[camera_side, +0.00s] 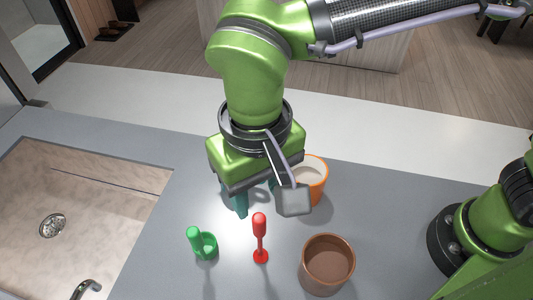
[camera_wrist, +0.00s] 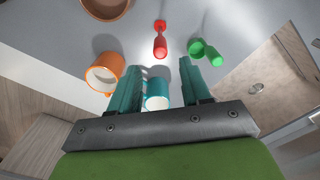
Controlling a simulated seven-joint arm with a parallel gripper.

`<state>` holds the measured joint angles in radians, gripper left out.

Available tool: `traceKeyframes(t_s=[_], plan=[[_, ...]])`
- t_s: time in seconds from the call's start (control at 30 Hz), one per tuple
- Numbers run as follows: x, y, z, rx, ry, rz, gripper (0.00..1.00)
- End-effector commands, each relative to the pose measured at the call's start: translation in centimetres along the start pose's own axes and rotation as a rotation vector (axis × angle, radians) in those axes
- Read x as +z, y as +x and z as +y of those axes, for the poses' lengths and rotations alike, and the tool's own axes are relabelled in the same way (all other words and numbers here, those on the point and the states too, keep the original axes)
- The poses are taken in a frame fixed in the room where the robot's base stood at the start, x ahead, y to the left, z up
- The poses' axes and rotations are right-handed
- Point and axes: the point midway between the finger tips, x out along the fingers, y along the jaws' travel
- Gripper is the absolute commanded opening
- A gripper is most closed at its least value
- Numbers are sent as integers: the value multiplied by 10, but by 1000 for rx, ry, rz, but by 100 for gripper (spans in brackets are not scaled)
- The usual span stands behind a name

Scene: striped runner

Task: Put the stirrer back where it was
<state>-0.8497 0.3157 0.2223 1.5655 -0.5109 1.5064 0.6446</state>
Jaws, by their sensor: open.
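A red tool (camera_side: 260,226) with a thick top, thin shaft and round foot stands upright on the grey counter. It also shows in the wrist view (camera_wrist: 160,46). A green piece (camera_side: 203,245) with a thick upright handle and a low, round cup-like part stands to its left. I cannot tell for sure which one is the stirrer. My gripper (camera_wrist: 160,64) is open, its teal fingers pointing down behind the red tool in the side view. A teal and white round thing (camera_wrist: 157,94) shows between the fingers, apparently unheld; my gripper hides it in the side view.
An orange cup (camera_side: 315,180) with pale contents stands right of my gripper, partly hidden by it. A brown pot (camera_side: 327,265) stands at the front right. A sink (camera_side: 75,210) opens at the left. Bare counter lies between the red tool and the brown pot.

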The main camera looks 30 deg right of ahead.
Motion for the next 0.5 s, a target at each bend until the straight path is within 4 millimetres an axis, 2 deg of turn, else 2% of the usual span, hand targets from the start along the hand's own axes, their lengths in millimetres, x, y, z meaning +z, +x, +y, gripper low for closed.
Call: traceKeyframes(t_s=[0.07,0.17,0.27,0.33,0.4,0.5], plan=[[-4,-7,6,-7,7,5,48],[-18,-19,30,-38,27,27,48],[-38,-34,80,-95,65,78,48],[-49,-44,125,-142,101,132,48],[-53,-51,170,-186,142,195,48],[-50,-55,228,-238,200,300,48]])
